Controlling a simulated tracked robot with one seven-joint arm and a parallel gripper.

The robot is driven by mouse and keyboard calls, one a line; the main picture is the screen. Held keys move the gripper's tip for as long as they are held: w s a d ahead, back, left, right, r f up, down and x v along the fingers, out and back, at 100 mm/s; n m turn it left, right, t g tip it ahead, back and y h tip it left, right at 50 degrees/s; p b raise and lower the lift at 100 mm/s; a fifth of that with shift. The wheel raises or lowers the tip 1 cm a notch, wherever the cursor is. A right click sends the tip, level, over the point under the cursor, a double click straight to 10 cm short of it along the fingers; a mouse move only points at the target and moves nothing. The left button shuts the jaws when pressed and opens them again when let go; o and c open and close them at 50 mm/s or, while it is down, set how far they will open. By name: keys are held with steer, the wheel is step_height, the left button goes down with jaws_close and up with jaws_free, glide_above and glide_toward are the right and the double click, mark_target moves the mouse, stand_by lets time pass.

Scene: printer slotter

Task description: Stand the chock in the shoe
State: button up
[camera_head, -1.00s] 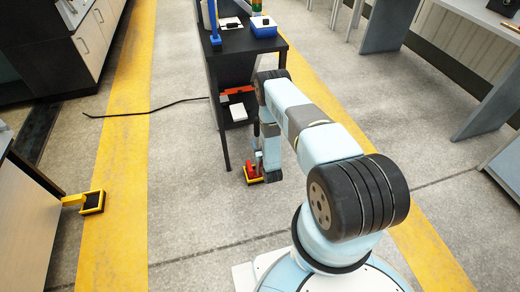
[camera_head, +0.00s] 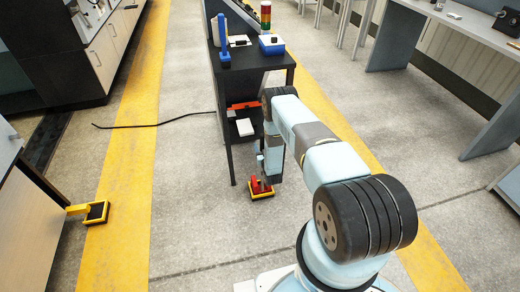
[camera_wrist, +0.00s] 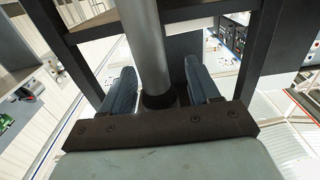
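A red piece (camera_head: 257,185), which looks like the chock, sits in or on a small yellow-edged black holder (camera_head: 262,195), which looks like a shoe, on the floor beside the dark rack's front leg. I cannot tell whether it is fully seated. A second yellow-edged black holder (camera_head: 96,212) lies empty by the left bench. My gripper (camera_head: 270,178) hangs low, at or just above the red piece, and partly hides it. In the wrist view my gripper (camera_wrist: 160,85) has its fingers apart, with a grey cylinder (camera_wrist: 148,45) between them and gaps on both sides.
The dark rack (camera_head: 227,150) stands close to my gripper, carrying a blue box (camera_head: 271,45) and a blue upright (camera_head: 223,40) on top and a white box (camera_head: 244,127) below. A black cable (camera_head: 150,124) lies on the floor. Open floor extends left and in front.

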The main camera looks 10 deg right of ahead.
jaws_close()
stand_by(0.3)
stand_by(0.8)
steer(key=shift+c, duration=2.2)
jaws_free()
steer(key=c, duration=0.5)
steer(key=o, duration=0.5)
steer(key=shift+w+r, duration=0.1)
steer(key=shift+r, duration=0.05)
steer(key=shift+c, duration=0.2)
jaws_close()
